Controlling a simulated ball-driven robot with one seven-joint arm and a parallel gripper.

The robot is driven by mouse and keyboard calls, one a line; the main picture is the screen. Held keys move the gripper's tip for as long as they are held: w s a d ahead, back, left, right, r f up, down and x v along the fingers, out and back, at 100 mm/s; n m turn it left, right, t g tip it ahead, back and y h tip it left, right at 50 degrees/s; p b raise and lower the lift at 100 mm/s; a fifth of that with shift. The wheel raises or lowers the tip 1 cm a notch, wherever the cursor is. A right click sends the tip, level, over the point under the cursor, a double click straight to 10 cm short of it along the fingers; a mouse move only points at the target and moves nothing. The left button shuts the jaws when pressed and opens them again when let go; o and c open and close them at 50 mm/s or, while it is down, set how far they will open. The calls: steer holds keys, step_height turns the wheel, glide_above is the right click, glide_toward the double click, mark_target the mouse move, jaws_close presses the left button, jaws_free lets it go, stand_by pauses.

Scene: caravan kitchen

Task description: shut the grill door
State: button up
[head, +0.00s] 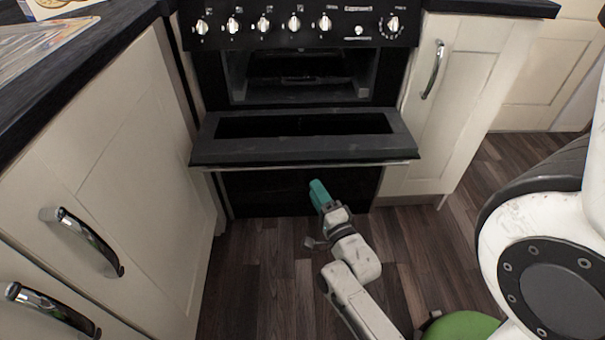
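The grill door (300,152) is black with a dark window strip. It is folded down open and sticks out toward me from the cooker, below the open grill cavity (305,75). A thin metal strip runs along its front edge. My gripper (317,190) has teal fingers and is in front of the cooker, just below the door's front edge in the picture, pointing toward the cooker. I cannot tell whether it touches the door. From this angle the fingers look like one block, so their opening is unclear.
Knobs (295,25) line the cooker's top panel. A cream cupboard (455,90) stands at right, and cream units with metal handles (82,240) stand close at left under a dark worktop (75,65). Wooden floor (265,275) is clear in front.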

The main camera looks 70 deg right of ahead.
mark_target(301, 166)
steer(key=b+x, duration=0.2)
steer(key=x, duration=0.8)
steer(key=shift+w, duration=0.1)
jaws_close()
stand_by(0.3)
